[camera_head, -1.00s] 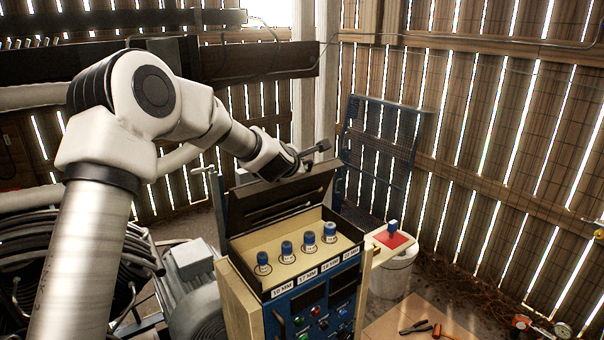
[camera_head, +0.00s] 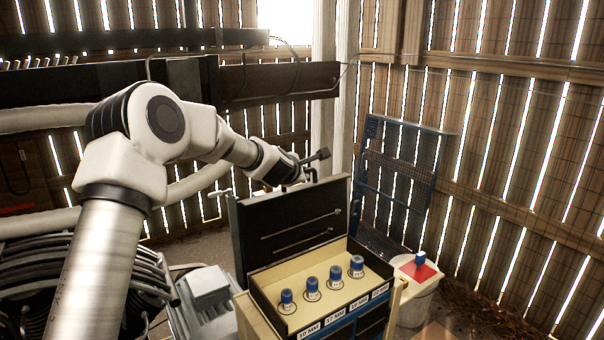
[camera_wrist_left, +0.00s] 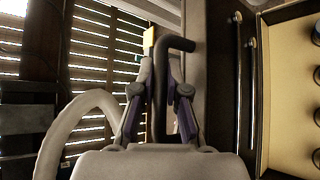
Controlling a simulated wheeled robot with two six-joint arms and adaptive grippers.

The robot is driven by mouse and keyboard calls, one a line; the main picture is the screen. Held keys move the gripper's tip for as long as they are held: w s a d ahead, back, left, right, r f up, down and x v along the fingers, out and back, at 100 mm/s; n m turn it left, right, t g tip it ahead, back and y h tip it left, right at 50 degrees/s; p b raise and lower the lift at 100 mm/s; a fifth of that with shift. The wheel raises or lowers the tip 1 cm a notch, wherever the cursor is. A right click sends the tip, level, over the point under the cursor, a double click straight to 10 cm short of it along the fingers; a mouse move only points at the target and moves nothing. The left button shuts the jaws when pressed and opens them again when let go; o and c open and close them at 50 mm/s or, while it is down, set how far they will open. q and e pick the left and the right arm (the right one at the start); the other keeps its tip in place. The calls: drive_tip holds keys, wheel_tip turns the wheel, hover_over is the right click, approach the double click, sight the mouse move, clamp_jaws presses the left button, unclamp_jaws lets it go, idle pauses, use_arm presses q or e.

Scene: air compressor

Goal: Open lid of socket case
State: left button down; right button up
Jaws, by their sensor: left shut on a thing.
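The socket case (camera_head: 338,299) is cream inside, with several blue-topped sockets standing in a row. Its dark lid (camera_head: 290,217) stands open, near upright, at the back of the case; it also shows in the wrist view (camera_wrist_left: 225,80). My left gripper (camera_head: 306,170) is at the lid's upper edge, on its far side. In the wrist view its fingers are shut on a dark bent tool (camera_wrist_left: 160,95), whose end sticks out above the lid in the head view. I cannot tell whether tool or fingers touch the lid. My right gripper is out of view.
A white bucket (camera_head: 416,306) with a red pad (camera_head: 418,271) and a blue piece on top stands right of the case. A blue mesh rack (camera_head: 395,185) leans by the wooden wall behind. A grey motor (camera_head: 205,290) stands left of the case.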

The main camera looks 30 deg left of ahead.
use_arm(q)
drive_tip(key=c, duration=1.2)
unclamp_jaws()
drive_tip(key=v, duration=1.2)
drive_tip(key=shift+d, duration=0.1)
drive_tip(key=shift+w+f, duration=0.1)
